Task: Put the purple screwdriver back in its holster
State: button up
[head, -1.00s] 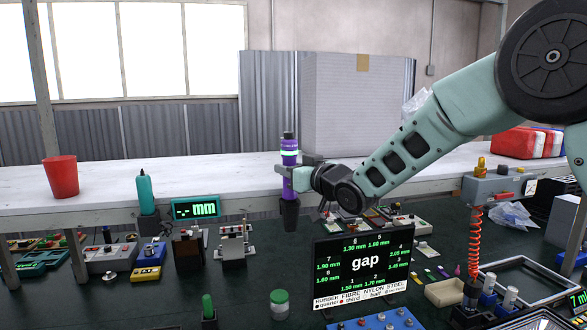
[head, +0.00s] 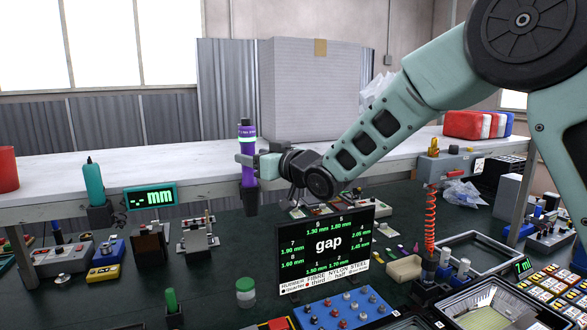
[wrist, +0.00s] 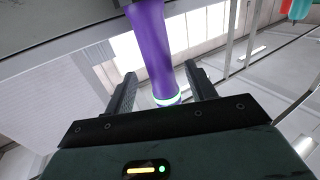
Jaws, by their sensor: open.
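The purple screwdriver (head: 248,165) stands upright at the front edge of the white shelf, with a pale glowing band near its dark top. A black tapered holster (head: 250,203) is directly below it, and the screwdriver's lower end appears to sit inside; the exact depth is hidden. My gripper (head: 246,160) is at the handle, its fingers on either side. In the wrist view the purple handle (wrist: 152,45) runs between the two open fingers of my gripper (wrist: 161,72), with a visible gap on each side.
A teal tool (head: 93,183) and an "mm" display (head: 150,197) stand to the left. A black "gap" board (head: 328,250) stands in front, right of the holster. A large pale box (head: 313,90) is behind on the shelf (head: 150,165). The bench is crowded.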

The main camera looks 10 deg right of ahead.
jog(key=b+v, duration=0.4)
jog(key=v, duration=1)
jog(key=shift+s+d, duration=0.3)
jog(key=shift+r, duration=0.1)
jog(key=s+a+f+m+g+h, duration=0.1)
jog(key=s+f+g+h, duration=0.2)
jog(key=s+f, duration=0.4)
jog(key=s+a+f+g+h, duration=0.25)
jog(key=s+f, duration=0.25)
jog(key=f, duration=0.3)
jog(key=s+d+f+g+h, duration=0.1)
jog(key=s+f+g, duration=0.2)
jog(key=s, duration=0.4)
jog(key=s+d+f+n+g+h, duration=0.1)
jog(key=s+f+g+h, duration=0.1)
jog(key=s, duration=0.5)
jog(key=s+d+f+g+h, duration=0.1)
jog(key=s+d+f+g, duration=0.1)
jog(key=s, duration=0.5)
jog(key=shift+f+g+h, duration=0.35)
jog(key=shift+f+g, duration=0.5)
jog(key=shift+g, duration=0.1)
